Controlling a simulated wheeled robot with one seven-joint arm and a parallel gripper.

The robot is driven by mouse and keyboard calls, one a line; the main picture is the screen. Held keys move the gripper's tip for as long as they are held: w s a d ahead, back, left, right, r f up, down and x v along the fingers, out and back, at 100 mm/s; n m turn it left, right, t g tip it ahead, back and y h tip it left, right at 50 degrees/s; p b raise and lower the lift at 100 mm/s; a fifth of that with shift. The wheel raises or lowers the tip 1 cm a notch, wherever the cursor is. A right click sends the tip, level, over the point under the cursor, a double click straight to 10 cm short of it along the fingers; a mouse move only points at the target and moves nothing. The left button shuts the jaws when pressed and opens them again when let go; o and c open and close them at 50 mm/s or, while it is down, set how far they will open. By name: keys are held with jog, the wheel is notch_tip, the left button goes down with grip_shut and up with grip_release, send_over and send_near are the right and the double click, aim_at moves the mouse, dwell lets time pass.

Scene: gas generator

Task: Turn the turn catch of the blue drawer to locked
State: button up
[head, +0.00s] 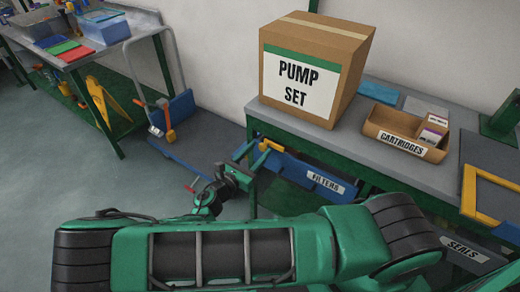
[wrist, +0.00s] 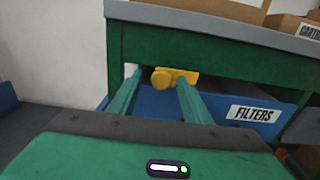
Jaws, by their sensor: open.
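The blue drawer (head: 292,172) with the FILTERS label sits under the bench top at its left end. It also shows in the wrist view (wrist: 218,101). The yellow turn catch (wrist: 178,76) is at the drawer's upper left, with a round knob at its left and a bar lying nearly level to the right. In the head view the catch (head: 272,146) is small and partly hidden. My gripper (wrist: 158,76) is open and empty. Its two green fingers point at the catch, the right one overlapping the bar in view. I cannot tell whether they touch.
The grey bench (head: 378,128) has a green frame. On it are a PUMP SET box (head: 313,70), a CARTRIDGES tray (head: 405,142) and a yellow-edged item (head: 482,190). A SEALS drawer (head: 466,252) is at lower right. A blue trolley (head: 172,115) stands by the wall. Floor at left is clear.

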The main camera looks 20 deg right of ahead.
jog(key=shift+w+d, duration=0.45)
jog(key=shift+d, duration=0.15)
jog(key=shift+c, duration=0.5)
